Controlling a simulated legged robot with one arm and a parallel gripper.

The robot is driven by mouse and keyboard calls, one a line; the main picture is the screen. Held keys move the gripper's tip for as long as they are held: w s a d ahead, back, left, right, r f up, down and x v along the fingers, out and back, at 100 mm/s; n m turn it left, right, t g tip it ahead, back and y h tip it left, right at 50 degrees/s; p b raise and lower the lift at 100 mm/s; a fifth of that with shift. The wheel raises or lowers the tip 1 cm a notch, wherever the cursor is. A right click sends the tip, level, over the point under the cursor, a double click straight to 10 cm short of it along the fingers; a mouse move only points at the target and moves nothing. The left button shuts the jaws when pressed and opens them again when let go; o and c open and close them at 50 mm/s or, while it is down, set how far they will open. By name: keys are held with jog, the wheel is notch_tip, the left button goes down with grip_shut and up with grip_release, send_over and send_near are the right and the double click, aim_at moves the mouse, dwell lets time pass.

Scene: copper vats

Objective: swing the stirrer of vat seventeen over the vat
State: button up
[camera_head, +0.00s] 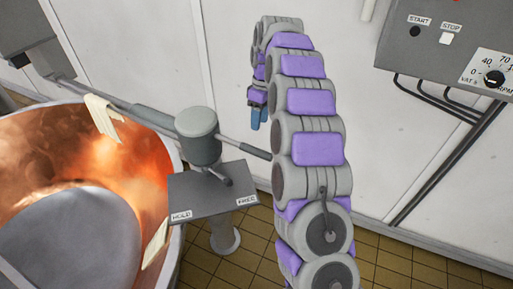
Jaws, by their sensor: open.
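A copper vat (150,160) stands at the left with a broad grey round surface inside it. A grey swivel head (197,135) sits on a post beside the vat. A long grey beam (130,108) runs from the head to the upper left, along the vat's far rim. A thin bar (245,148) runs from the head to the right, and its end meets my arm's outline. A plate under the head is marked HOLD (181,215) and FREE (246,200). A small lever (222,179) lies above it. My gripper (259,117) is open, beyond the bar near the wall, small and partly hidden by my arm.
A control box (440,45) on the white wall has START and STOP buttons and a dial; its vat number is hard to read. Cables (440,150) run down below it. Pale cloths (103,118) hang at the vat rim. Tiled floor (390,265) shows at lower right.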

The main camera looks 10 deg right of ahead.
jog(key=f, duration=0.3)
jog(key=s+a+f, duration=0.1)
jog(key=f, duration=0.3)
jog(key=f+b, duration=0.1)
jog(key=f, duration=0.3)
jog(key=shift+s+a, duration=0.25)
jog(key=shift+s, duration=0.1)
grip_shut()
